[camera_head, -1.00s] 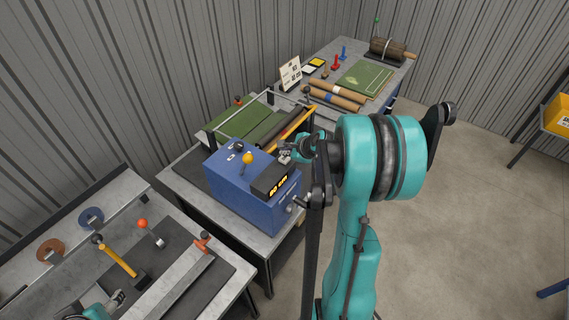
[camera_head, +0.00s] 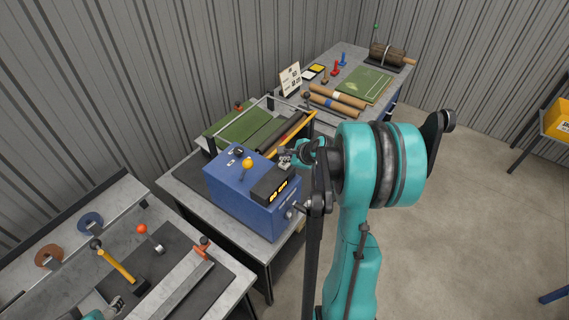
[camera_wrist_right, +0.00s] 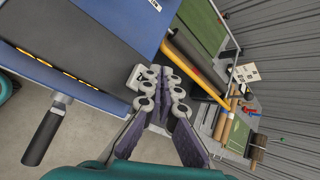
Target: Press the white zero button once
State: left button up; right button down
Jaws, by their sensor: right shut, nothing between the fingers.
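The blue machine (camera_head: 232,198) stands on a grey bench, with a dark display box (camera_head: 272,186) showing yellow digits and a yellow ball knob (camera_head: 247,163) on top. A small white spot (camera_head: 231,161) shows on its top near a black switch; I cannot tell whether it is the zero button. My right gripper (camera_head: 285,158) is at the machine's far right edge, beside the display box. In the right wrist view its fingers (camera_wrist_right: 160,82) are together and empty, close to the machine's edge. My left gripper (camera_head: 116,304) shows only partly at bottom left; its jaws are unclear.
A yellow bar (camera_head: 290,136) and roller lie behind the machine, close to my right gripper. A black-handled crank (camera_wrist_right: 45,135) sticks out from the machine in the wrist view. Brown rolls (camera_head: 338,97) lie on the far table. A yellow hammer (camera_head: 118,265) lies on the near bench.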

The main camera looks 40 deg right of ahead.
aim_at(286, 165)
jog(key=shift+f, duration=0.1)
dwell(0.4)
jog(key=shift+f+b, duration=0.35)
jog(key=shift+b, duration=0.2)
jog(key=shift+f+b, duration=0.5)
jog(key=shift+b, duration=0.05)
dwell(0.5)
dwell(0.3)
jog(key=shift+r+p, duration=0.65)
jog(key=shift+r, duration=0.3)
notch_tip(286, 165, up, 5)
jog(key=p, duration=0.3)
jog(key=shift+p, duration=0.3)
dwell(0.4)
